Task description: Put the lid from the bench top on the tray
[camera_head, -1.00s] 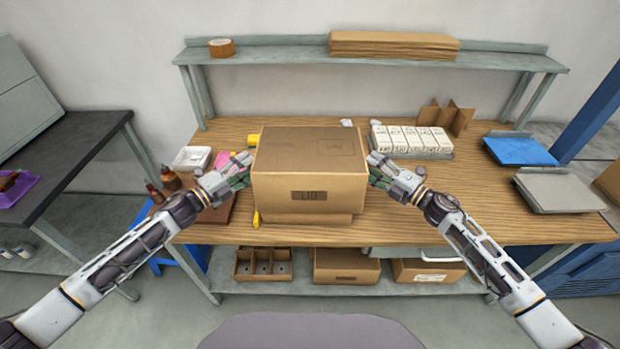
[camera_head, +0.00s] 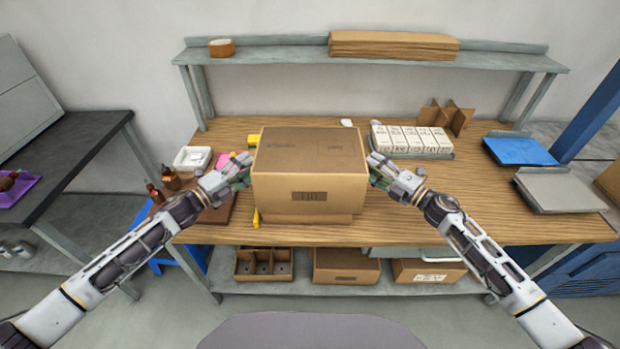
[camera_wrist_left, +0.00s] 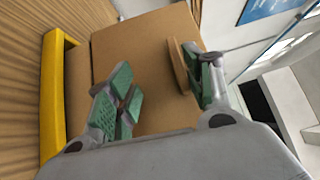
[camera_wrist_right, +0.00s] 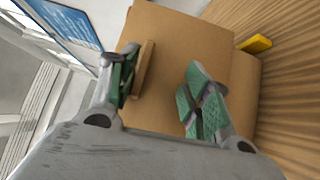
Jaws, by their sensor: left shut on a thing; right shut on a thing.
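The lid (camera_head: 310,180) is a brown cardboard box top with a dark label on its front. It sits level between my two grippers, directly above the brown cardboard tray (camera_head: 310,218), whose lower part shows beneath it. I cannot tell how far the lid is over the tray. My left gripper (camera_head: 238,172) is shut on the lid's left side, and my right gripper (camera_head: 378,172) on its right side. In the left wrist view the lid (camera_wrist_left: 145,45) has a small projecting piece between the fingers; the right wrist view shows the lid (camera_wrist_right: 175,40) similarly.
Yellow corner pieces (camera_head: 256,217) stand on the wooden bench beside the tray. White boxes (camera_head: 412,140) and a cardboard divider (camera_head: 447,117) are behind right. Bottles (camera_head: 165,180) and a white dish (camera_head: 192,158) are at left. A shelf (camera_head: 270,55) spans the back.

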